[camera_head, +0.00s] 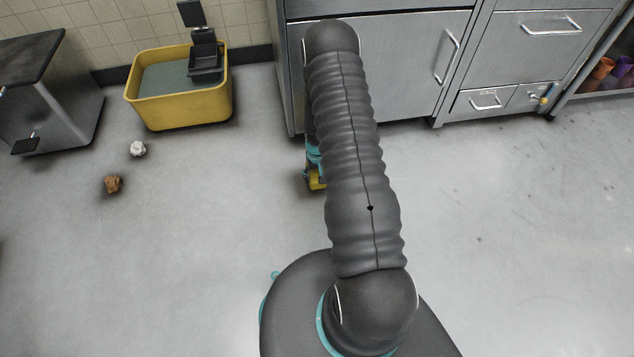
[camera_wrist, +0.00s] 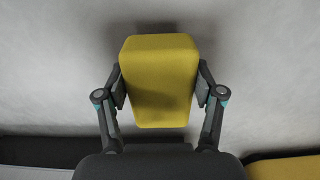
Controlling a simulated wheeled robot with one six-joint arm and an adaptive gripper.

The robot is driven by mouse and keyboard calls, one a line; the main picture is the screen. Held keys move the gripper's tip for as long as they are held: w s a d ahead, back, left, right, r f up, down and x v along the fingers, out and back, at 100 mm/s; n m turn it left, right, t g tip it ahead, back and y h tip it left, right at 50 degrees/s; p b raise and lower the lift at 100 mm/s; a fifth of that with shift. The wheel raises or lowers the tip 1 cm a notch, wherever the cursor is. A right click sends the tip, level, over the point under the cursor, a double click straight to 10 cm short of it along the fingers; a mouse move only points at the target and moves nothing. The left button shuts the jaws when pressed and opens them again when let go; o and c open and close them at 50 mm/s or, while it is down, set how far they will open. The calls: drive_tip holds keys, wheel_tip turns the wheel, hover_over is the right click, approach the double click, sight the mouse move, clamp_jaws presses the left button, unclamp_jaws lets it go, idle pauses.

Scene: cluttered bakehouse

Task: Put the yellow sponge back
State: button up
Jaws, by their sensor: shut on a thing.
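The yellow sponge (camera_wrist: 160,75) is a block with tapered edges, held between the two fingers of my gripper (camera_wrist: 160,95) in the wrist view. The fingers press on its left and right sides, and pale grey floor shows behind it. In the head view my arm hides most of my gripper. Only a small part of the sponge (camera_head: 316,181) shows at the left edge of the arm, over the floor in front of the steel cabinet.
A yellow mop bucket (camera_head: 185,107) with a black wringer stands by the tiled wall at the back left. A crumpled white scrap (camera_head: 138,148) and a brown lump (camera_head: 113,184) lie on the floor. Steel cabinets (camera_head: 410,75) line the back. Floor on the right is clear.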

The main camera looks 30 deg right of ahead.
drive_tip(key=shift+w+a+f, duration=0.1)
drive_tip(key=shift+w+f, duration=0.1)
drive_tip(key=shift+f, duration=1.9)
drive_tip(key=shift+f+b, duration=0.1)
drive_tip(key=shift+b, duration=0.2)
drive_tip(key=shift+f, duration=0.15)
drive_tip(key=o, duration=1)
drive_tip(key=shift+r, duration=0.2)
